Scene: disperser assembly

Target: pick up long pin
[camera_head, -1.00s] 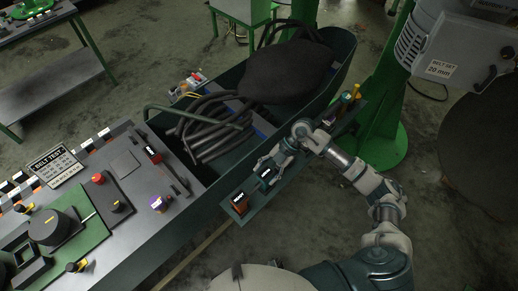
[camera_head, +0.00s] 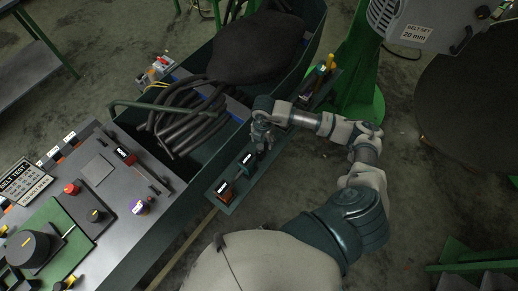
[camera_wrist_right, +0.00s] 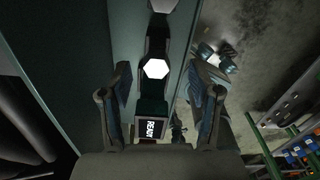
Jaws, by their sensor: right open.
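My right gripper (camera_head: 262,143) is over the narrow side shelf, just beyond the teal block (camera_head: 246,160) with a lit label. In the right wrist view, my right gripper (camera_wrist_right: 158,74) is open, its two fingers on either side of a dark holder (camera_wrist_right: 153,106) with a "READY" label. A bright white hexagonal face (camera_wrist_right: 155,68) shows between the fingertips, and a second one lies farther up. I cannot tell whether either is an end of the long pin. No long pin is clearly visible in the head view. My left gripper is out of view.
A red block (camera_head: 222,190) stands at the shelf's near end, and a yellow-handled item (camera_head: 325,70) at its far end. The trough beside the shelf holds black hoses (camera_head: 185,115) and a dark round lump (camera_head: 255,45). A green post (camera_head: 358,85) stands right of the shelf.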

